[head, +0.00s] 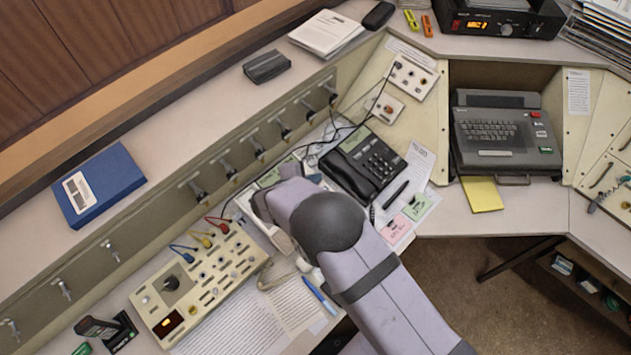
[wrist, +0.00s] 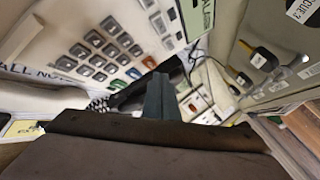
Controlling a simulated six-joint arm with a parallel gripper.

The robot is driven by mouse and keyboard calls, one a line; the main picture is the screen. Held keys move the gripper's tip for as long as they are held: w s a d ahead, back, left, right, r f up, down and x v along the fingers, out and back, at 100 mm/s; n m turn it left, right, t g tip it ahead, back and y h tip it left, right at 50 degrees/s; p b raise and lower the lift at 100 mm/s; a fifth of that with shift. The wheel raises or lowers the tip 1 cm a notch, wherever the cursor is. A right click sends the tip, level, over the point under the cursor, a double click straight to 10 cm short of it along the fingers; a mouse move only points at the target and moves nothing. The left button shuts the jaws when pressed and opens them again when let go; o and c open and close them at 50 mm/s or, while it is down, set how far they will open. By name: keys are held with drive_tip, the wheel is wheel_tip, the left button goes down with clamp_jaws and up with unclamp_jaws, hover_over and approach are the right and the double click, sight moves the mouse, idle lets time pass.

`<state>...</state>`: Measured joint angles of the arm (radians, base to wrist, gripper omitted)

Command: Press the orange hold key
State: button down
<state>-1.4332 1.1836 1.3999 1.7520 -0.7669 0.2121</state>
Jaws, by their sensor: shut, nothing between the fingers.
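In the wrist view a pale keypad unit (wrist: 85,20) fills the upper left, with rows of grey keys. Near its lower right edge sit a small orange key (wrist: 150,62), a green key (wrist: 133,73) and a blue key (wrist: 122,58). I cannot read their labels. My gripper (wrist: 160,82) is shut and empty, its dark fingers just below and right of the orange key in the picture, apparently apart from it. In the head view my arm covers my fingertips and most of the pale unit (head: 248,208).
A black desk phone (head: 365,160) stands right of my arm. A beige switch panel (head: 200,280) with cables lies to the left. A blue pen (head: 319,296) and papers lie in front. A row of hooks lines the back ledge (head: 225,165).

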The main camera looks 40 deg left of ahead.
drive_tip(key=shift+f, duration=0.15)
drive_tip(key=shift+f+b, duration=0.3)
drive_tip(key=shift+b, duration=0.1)
drive_tip(key=shift+a+f+b, duration=0.1)
drive_tip(key=shift+f+b, duration=0.2)
drive_tip(key=shift+f, duration=0.05)
idle(0.8)
drive_tip(key=shift+r, duration=0.1)
drive_tip(key=shift+r+p, duration=0.6)
drive_tip(key=shift+r, duration=0.1)
drive_tip(key=shift+r, duration=0.1)
drive_tip(key=shift+d+r+p, duration=0.25)
drive_tip(key=shift+r+p, duration=0.8)
drive_tip(key=shift+r, duration=0.15)
drive_tip(key=shift+d+r+p, duration=0.25)
drive_tip(key=shift+r+p, duration=0.75)
drive_tip(key=shift+r, duration=0.2)
